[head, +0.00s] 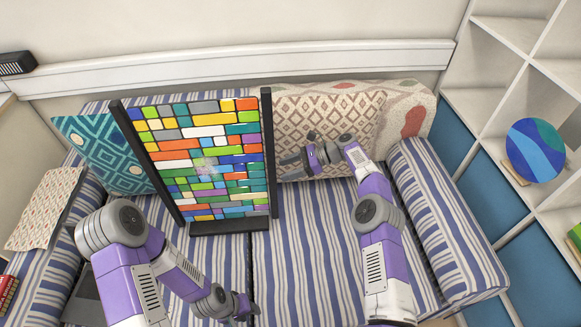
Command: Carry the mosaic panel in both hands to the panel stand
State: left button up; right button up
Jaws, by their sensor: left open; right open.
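The mosaic panel (205,150) is a sheet of many coloured tiles, upright and leaning slightly back. It sits between the two dark posts of the panel stand (230,228), whose dark base shows below it. My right gripper (284,164) is open and empty, just right of the stand's right post, in front of a patterned cushion. My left gripper (247,310) is open and empty, low in the picture, below the stand's base and apart from the panel. Its fingers are small and partly hidden by its own wrist.
A blue-and-white striped sofa (290,262) spreads around and behind the stand. A teal cushion (95,150) and a diamond-patterned cushion (335,118) rest against its back. White shelves (500,85) with a round blue-green plate (535,150) stand at the right.

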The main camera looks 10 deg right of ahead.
aim_at(270, 175)
jog(key=b+x, duration=0.1)
jog(key=x, duration=0.6)
grip_shut()
dwell(0.3)
dwell(1.1)
